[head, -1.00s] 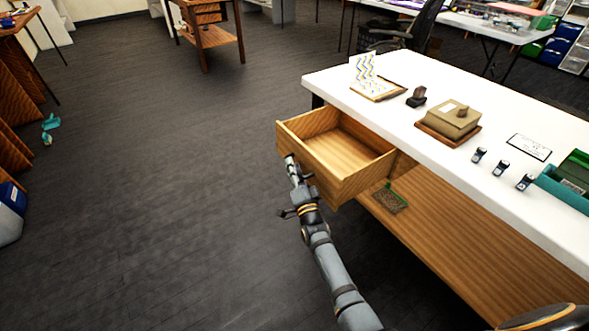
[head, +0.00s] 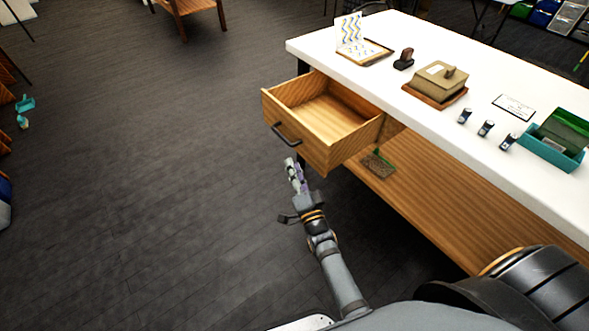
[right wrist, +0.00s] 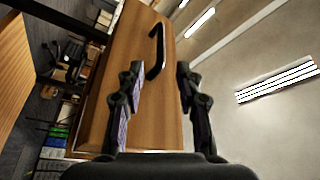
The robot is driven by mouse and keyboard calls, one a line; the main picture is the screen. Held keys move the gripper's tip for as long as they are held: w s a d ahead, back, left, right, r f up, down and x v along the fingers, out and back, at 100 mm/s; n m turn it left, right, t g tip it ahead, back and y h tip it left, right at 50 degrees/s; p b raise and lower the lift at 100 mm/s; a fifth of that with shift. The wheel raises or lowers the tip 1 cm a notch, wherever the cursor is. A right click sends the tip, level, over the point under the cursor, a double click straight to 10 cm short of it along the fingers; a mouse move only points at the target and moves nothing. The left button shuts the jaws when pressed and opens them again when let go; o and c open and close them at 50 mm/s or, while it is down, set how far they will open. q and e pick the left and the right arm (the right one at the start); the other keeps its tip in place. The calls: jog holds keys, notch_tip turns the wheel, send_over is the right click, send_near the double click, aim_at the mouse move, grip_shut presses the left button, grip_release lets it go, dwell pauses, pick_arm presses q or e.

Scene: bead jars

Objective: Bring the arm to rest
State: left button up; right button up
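The wooden drawer (head: 318,155) is pulled out from under the white tabletop and looks empty. Its black handle (head: 286,134) is on the front. My right gripper (head: 290,164) is just below and in front of the handle, apart from it. In the right wrist view the two fingers of the right gripper (right wrist: 160,72) are spread with nothing between them. The drawer's handle (right wrist: 157,52) shows ahead of the fingertips in that view. My left gripper is not in view.
The white table (head: 440,120) holds a card stand (head: 350,35), a stamp (head: 404,60), a tan box (head: 437,82), several small stampers and a teal tray (head: 553,152) with a green box. A brush (head: 378,165) lies on the lower shelf (head: 440,205).

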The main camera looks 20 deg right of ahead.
jog(key=s+d+f+n+g, duration=0.1)
jog(key=s+f+n+g, duration=0.15)
jog(key=f, duration=0.45)
jog(key=s+d+f+n+g, duration=0.1)
jog(key=f+g, duration=0.2)
jog(key=f, duration=0.5)
jog(key=s+d+f+n+g+h, duration=0.1)
jog(key=s+d+f+n+g, duration=0.25)
jog(key=s+f, duration=0.5)
jog(key=s+d+f+n+g, duration=0.25)
jog(key=s+f+g, duration=0.35)
jog(key=f, duration=0.4)
jog(key=s+d+f+n+g, duration=0.1)
jog(key=s+d+f+g, duration=0.15)
jog(key=s, duration=0.35)
jog(key=s+d+f+n+g, duration=0.1)
jog(key=s+f, duration=0.2)
jog(key=s, duration=0.4)
pick_arm(q)
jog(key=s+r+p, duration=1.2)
jog(key=p, duration=0.8)
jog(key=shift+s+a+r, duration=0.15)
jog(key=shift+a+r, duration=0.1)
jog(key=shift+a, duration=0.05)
pick_arm(e)
jog(key=s+r, duration=1.2)
jog(key=shift+s+d+r+g+h, duration=0.25)
jog(key=shift+s+d+g+h, duration=0.05)
jog(key=shift+d+g, duration=0.1)
